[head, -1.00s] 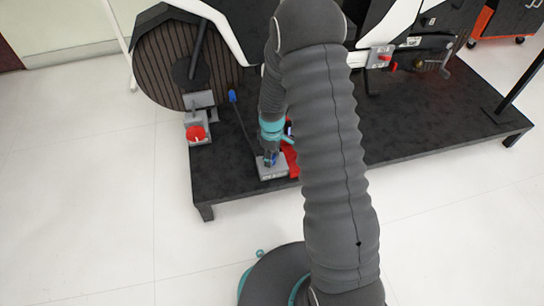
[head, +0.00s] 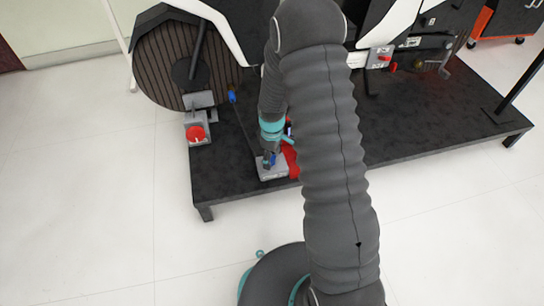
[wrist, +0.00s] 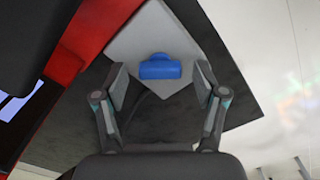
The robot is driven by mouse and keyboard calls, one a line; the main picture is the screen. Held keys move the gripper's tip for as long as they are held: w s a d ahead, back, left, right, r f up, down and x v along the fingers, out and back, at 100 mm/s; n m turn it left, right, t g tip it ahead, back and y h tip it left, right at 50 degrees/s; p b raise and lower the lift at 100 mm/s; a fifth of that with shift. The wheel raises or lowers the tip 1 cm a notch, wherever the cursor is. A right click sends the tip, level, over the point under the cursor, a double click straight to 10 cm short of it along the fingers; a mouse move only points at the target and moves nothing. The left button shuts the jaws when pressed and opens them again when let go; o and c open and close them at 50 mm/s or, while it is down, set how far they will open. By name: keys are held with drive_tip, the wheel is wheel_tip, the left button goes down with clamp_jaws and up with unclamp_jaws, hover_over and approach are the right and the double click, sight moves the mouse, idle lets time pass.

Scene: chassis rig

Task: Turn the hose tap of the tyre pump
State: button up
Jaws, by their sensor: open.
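The hose tap is a small blue handle (wrist: 160,67) on a light grey plate (wrist: 150,30) in the wrist view. My gripper (wrist: 161,82) is open, with one finger on each side of the blue handle and a visible gap to it on both sides. I cannot tell how far the fingertips are above the plate. In the head view my gripper (head: 268,161) points down over the grey plate (head: 270,175) near the platform's front edge. Red parts (head: 291,160) of the pump show beside it, partly hidden by my arm.
The black platform (head: 235,182) ends just in front of the plate. A thin lever with a blue tip (head: 232,97) rises to the left. A red knob (head: 195,133) on a grey base stands at the platform's left corner, by a large wheel (head: 165,65).

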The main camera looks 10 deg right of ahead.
sight(272, 159)
wheel_tip(272, 159, up, 12)
idle(0.6)
idle(0.4)
